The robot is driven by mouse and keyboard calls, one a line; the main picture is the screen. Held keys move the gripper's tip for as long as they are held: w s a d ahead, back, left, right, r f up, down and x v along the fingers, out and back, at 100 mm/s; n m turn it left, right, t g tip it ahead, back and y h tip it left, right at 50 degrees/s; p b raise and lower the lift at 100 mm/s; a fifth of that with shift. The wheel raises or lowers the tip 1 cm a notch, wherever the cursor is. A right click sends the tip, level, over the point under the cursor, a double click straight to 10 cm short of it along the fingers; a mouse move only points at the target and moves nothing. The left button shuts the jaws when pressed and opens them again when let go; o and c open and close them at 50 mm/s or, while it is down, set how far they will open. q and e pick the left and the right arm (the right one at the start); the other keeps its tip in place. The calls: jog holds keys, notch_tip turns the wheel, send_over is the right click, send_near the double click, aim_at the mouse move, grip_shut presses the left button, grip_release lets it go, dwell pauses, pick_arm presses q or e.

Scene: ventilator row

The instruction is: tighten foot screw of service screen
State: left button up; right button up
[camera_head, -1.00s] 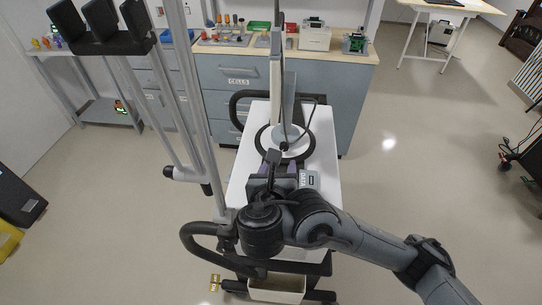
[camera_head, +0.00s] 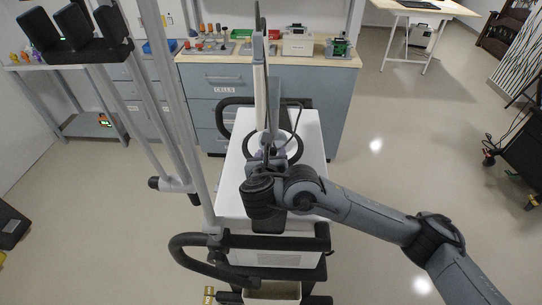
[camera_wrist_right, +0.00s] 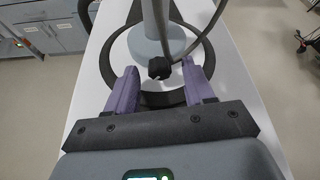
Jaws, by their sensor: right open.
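The service screen (camera_head: 260,95) stands edge-on on the white cart top, on a round pale foot (camera_wrist_right: 143,45) with a black ring (camera_wrist_right: 207,62) around it. The foot screw is a black knob (camera_wrist_right: 159,68) at the near side of the foot; in the head view my arm hides it. My right gripper (camera_wrist_right: 162,72) is open and empty. Its two purple fingers point at the foot, and the knob appears in the gap between their tips, touching neither. The right gripper also shows in the head view (camera_head: 269,153), partly covered by its wrist. My left gripper is not in view.
The white cart top (camera_head: 312,140) has bare room right of the foot. A black cart handle (camera_head: 195,262) and a grey pole (camera_head: 170,110) stand at the near left. A dark cable hangs by the screen. A drawer cabinet (camera_head: 222,92) with instruments stands behind.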

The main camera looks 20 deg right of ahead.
grip_shut()
dwell(0.3)
jog(key=shift+d+f+m+y+b, duration=0.1)
jog(key=shift+d+m+y+b, duration=0.05)
jog(key=shift+m+y+b, duration=0.55)
jog(key=shift+s+d+m+t+y+b, duration=0.1)
jog(key=shift+m+t+y+b, duration=0.5)
jog(key=shift+m+b, duration=0.95)
jog(key=shift+m, duration=0.05)
